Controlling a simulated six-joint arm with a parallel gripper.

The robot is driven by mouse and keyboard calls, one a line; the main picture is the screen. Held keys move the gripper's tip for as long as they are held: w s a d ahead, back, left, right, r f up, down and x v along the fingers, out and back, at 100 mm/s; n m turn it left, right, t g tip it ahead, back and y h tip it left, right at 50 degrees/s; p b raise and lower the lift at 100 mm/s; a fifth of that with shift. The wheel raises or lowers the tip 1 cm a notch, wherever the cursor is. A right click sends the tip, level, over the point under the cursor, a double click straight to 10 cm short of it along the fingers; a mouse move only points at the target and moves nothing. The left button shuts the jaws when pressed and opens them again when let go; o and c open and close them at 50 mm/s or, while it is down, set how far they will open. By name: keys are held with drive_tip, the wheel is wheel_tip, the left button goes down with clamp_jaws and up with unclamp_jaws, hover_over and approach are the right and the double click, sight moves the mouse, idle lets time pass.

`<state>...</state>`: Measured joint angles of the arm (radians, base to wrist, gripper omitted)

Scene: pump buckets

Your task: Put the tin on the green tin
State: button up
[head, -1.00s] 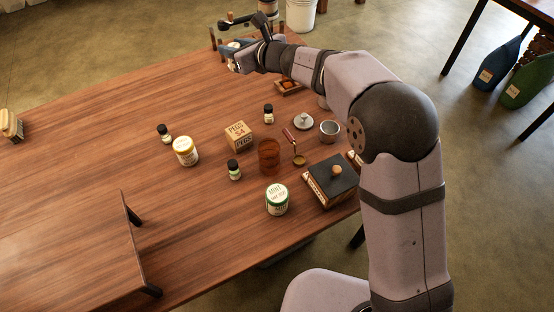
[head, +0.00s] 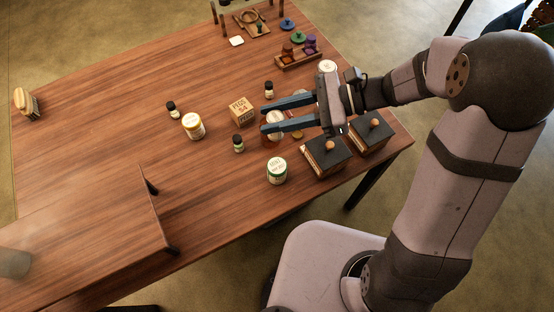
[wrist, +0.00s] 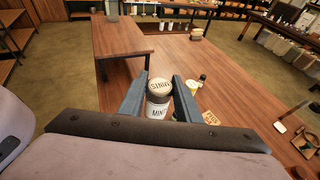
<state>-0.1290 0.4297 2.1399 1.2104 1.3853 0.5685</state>
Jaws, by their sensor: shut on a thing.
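My gripper (head: 265,118) is shut on a pale tin (head: 277,118) above the middle of the table. In the wrist view the held tin (wrist: 158,88) stands roughly upright between the two blue-grey fingers, with lettering on its lid and a "MINT" label. The green tin (head: 277,170), white with green bands, stands on the table nearer the front edge, apart from and below my gripper in the head view. It cannot be made out in the wrist view.
An amber glass (head: 270,142) shows just below the held tin. Two black-lidded boxes (head: 327,155) (head: 371,133) stand right of the green tin. A small dark bottle (head: 238,144), yellow-banded tin (head: 193,126) and pegs box (head: 241,111) stand left.

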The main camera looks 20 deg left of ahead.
sight(277, 139)
drive_tip(key=shift+s+d+r, duration=0.4)
drive_tip(key=shift+s+r, duration=0.15)
drive_tip(key=shift+s, duration=0.1)
wheel_tip(277, 139, down, 5)
drive_tip(key=shift+w+a+f, duration=0.1)
drive_tip(key=shift+f+p, duration=0.9)
drive_tip(key=shift+f, duration=4.2)
drive_tip(key=shift+f, duration=0.15)
drive_tip(key=o, duration=1.2)
drive_tip(key=shift+c, duration=0.2)
